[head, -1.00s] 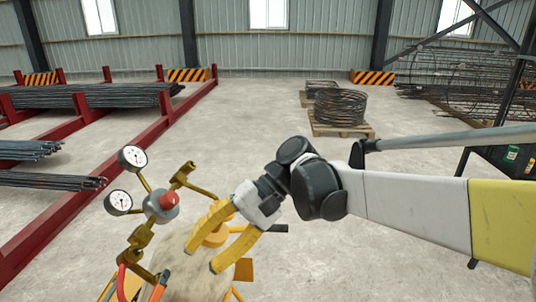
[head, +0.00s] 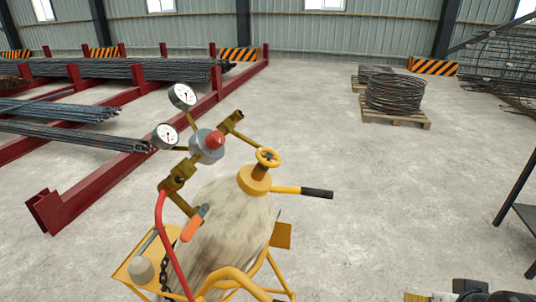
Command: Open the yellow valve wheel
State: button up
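The yellow valve wheel (head: 267,157) sits on top of a worn beige gas cylinder (head: 228,232), right of the regulator. Its small spoked ring stands clear with nothing touching it. The regulator (head: 207,146) has a red knob and two white dial gauges (head: 182,96). My gripper (head: 418,297) is at the bottom right edge, well below and right of the wheel. Only a bit of yellow finger and dark wrist parts show; the rest is cut off by the frame, so its opening is hidden.
The cylinder stands in a yellow cart (head: 283,236) with a black-gripped handle (head: 316,193), a red hose and a chain. Red racks with rebar (head: 130,72) lie at left. Wire coils (head: 395,92) on a pallet stand behind right. Floor right of the cart is clear.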

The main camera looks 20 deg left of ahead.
aim_at(270, 154)
jog(key=u, duration=1.25)
